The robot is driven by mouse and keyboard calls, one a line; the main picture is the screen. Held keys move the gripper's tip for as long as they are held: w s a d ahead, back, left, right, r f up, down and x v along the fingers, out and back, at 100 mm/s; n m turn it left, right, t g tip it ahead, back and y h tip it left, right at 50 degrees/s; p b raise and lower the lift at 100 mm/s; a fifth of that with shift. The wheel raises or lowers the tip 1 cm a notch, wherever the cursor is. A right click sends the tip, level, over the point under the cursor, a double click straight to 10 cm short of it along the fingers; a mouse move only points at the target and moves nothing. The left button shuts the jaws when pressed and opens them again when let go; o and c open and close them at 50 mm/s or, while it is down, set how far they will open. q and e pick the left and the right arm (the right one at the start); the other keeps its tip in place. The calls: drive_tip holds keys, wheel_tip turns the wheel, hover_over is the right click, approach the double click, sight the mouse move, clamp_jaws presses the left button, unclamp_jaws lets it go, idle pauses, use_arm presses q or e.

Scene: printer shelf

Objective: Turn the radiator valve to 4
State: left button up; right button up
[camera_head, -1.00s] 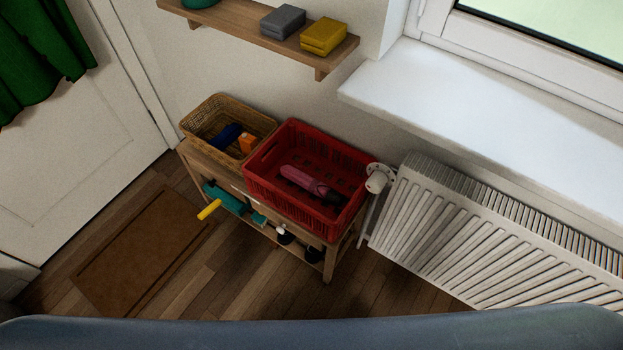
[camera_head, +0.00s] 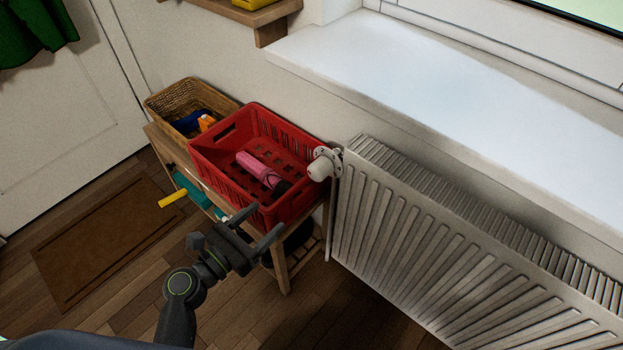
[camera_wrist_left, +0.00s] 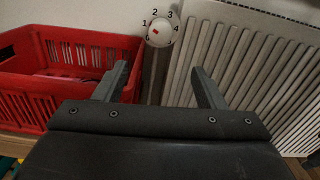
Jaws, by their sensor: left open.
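The radiator valve (camera_head: 322,166) is a white knob with a pale numbered collar at the radiator's upper left corner. In the left wrist view, the valve (camera_wrist_left: 162,30) faces me end-on, with 1, 2, 3 and 4 running from left over the top to the right. A small red mark lies left of the knob's centre; which number it points to is too small to tell. My left gripper (camera_head: 268,217) is open and empty, apart from the valve, below and left of it in the head view. In the left wrist view, its fingers (camera_wrist_left: 160,68) straddle the space below the valve.
The white radiator (camera_head: 430,240) stands right of the valve under the windowsill (camera_head: 440,90). A red crate (camera_head: 215,175) holding a pink bottle (camera_head: 258,167) sits close to the valve's left on a wooden stand (camera_head: 281,270). A wicker basket (camera_head: 165,98) is farther left.

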sight(313, 177)
use_arm(q)
drive_tip(key=b+x, duration=0.1)
drive_tip(key=x, duration=1.5)
drive_tip(key=shift+w+d+f, duration=0.1)
drive_tip(key=shift+w+d, duration=0.15)
drive_tip(key=c, duration=1)
